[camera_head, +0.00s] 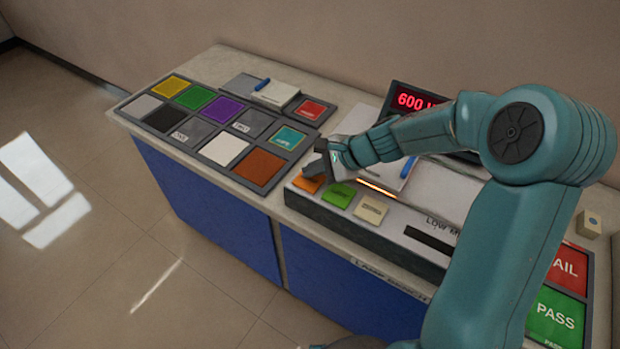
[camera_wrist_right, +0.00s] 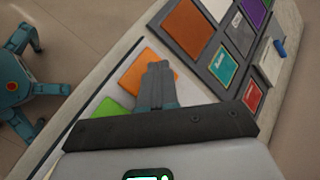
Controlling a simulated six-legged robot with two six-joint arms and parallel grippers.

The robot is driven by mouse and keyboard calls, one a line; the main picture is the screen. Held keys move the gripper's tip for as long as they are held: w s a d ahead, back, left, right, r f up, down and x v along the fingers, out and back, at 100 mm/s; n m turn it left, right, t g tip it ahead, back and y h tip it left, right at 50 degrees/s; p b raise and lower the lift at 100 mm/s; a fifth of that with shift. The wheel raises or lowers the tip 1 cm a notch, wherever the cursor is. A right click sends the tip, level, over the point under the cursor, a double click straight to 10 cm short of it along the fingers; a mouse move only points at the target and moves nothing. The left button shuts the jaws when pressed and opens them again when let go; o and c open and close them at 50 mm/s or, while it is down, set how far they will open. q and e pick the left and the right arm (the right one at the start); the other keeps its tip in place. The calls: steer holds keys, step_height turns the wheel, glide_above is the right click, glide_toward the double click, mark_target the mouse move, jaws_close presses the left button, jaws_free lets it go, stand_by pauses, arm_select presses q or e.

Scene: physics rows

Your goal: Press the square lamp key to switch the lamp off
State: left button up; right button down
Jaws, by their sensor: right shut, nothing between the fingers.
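My right gripper (camera_head: 318,168) is shut and empty, with its fingertips over the orange square key (camera_head: 309,185) on the white console. In the right wrist view, the closed fingers (camera_wrist_right: 159,68) overlap the orange key (camera_wrist_right: 141,72); I cannot tell whether they touch it. A green key (camera_head: 339,195) and a beige key (camera_head: 370,210) sit beside it in a row. I cannot read which key is the lamp key. A thin strip (camera_head: 376,188) behind the keys glows orange. My left gripper is not in view.
A dark panel of coloured square tiles (camera_head: 228,149) lies to the left on the counter. A red-lit display (camera_head: 415,101) stands behind my right arm. Red FAIL (camera_head: 568,268) and green PASS (camera_head: 556,318) plates are at the right. My arm hides part of the console.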

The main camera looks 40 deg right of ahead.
mark_target(313, 180)
steer(key=shift+f+b, duration=0.45)
steer(key=shift+f, duration=0.05)
stand_by(0.3)
steer(key=shift+r, duration=0.15)
steer(key=shift+r+p, duration=0.8)
steer(key=shift+r, duration=0.05)
step_height(313, 180, up, 6)
steer(key=p, duration=0.5)
steer(key=shift+f, duration=0.1)
